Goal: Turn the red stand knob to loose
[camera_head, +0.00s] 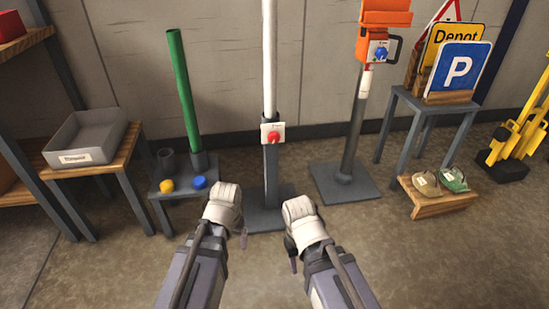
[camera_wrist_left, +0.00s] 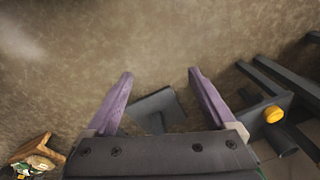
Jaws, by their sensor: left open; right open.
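The red knob (camera_head: 273,138) sits on a small white plate (camera_head: 264,129) on the middle stand, whose dark square post (camera_head: 271,175) holds a white pole (camera_head: 269,50) upright. The knob's marking is too small to read. My left gripper (camera_head: 240,238) is in front of the stand's base, left of the post, low and apart from the knob. In the left wrist view its two purple fingers (camera_wrist_left: 160,75) are spread and empty over the floor, with the dark base plate (camera_wrist_left: 155,108) beyond them. My right gripper (camera_head: 292,258) is right of the post, also apart from the knob.
A low table with yellow (camera_head: 166,185) and blue (camera_head: 200,182) caps and a green pole (camera_head: 184,90) stands left. A grey tray (camera_head: 122,122) is further left. Another stand with an orange box (camera_head: 376,48) and blue knob (camera_head: 381,53) stands right, near signs (camera_head: 458,70).

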